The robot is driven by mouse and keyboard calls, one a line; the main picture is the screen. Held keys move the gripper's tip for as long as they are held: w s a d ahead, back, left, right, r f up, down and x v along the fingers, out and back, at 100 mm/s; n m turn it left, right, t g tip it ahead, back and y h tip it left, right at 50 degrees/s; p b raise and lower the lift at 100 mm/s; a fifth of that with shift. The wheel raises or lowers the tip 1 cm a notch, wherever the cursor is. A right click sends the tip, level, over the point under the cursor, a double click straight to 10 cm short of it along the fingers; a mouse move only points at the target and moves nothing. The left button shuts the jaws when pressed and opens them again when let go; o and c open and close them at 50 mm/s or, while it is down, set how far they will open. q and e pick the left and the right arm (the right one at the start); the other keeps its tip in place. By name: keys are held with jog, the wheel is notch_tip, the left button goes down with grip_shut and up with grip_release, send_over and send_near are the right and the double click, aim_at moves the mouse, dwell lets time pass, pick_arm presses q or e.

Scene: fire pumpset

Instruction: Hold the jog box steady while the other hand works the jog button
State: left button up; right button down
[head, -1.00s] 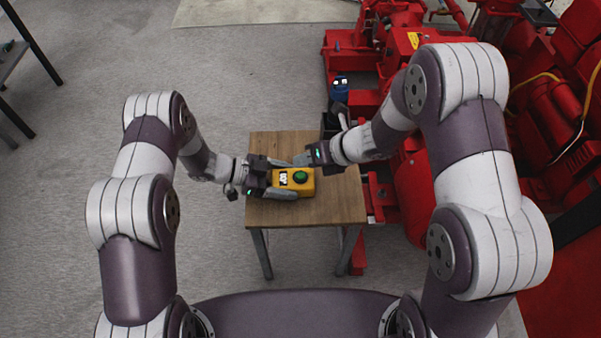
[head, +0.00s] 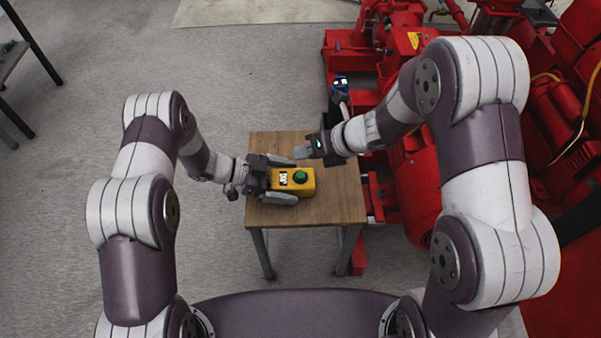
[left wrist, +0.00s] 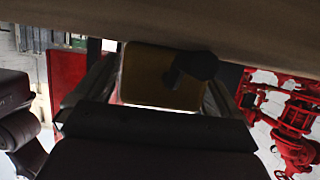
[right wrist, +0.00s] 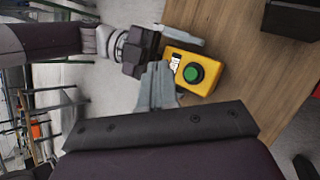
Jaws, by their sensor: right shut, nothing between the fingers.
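The yellow jog box (head: 308,187) with a green button (head: 300,177) and a small white-and-black label sits on the wooden table. In the left wrist view the box (left wrist: 150,85) fits closely between the fingers, dark and in shade. My right gripper (head: 299,153) is shut and empty, just beyond the box's far side, apart from the button. In the right wrist view its closed fingers (right wrist: 157,88) are beside the box (right wrist: 205,82), with the green button (right wrist: 193,72) clear of them.
The wooden table (head: 335,205) has bare room right of and in front of the box. A black open bin (head: 330,123) stands at its far right corner. Red pump machinery (head: 412,185) stands close on the right. Grey floor lies left.

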pick_arm(q)
jog(key=v, duration=1.2)
